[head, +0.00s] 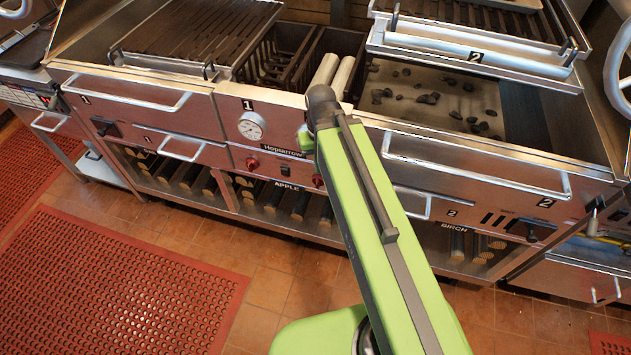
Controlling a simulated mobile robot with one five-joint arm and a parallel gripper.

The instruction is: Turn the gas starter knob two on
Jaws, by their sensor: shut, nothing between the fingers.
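The char grill's front panel has two red knobs. The left red knob (252,163) sits below the round gauge and is in full view. The right red knob (318,180), on the side toward the section marked 2, shows just left of my green arm, which partly covers it. No label that names either knob is readable, and I cannot tell how they are turned. My arm reaches up in front of the panel. A small green piece of it shows beside the upper joint, but the gripper's fingers are hidden behind the arm.
A black switch (285,170) sits between the knobs, below the Hoptarrow plate (283,149). The gauge (252,126) is above left. Drawer handles (472,170) stick out on both sides. Logs lie on the lower shelf. A red mat (110,285) covers floor at left.

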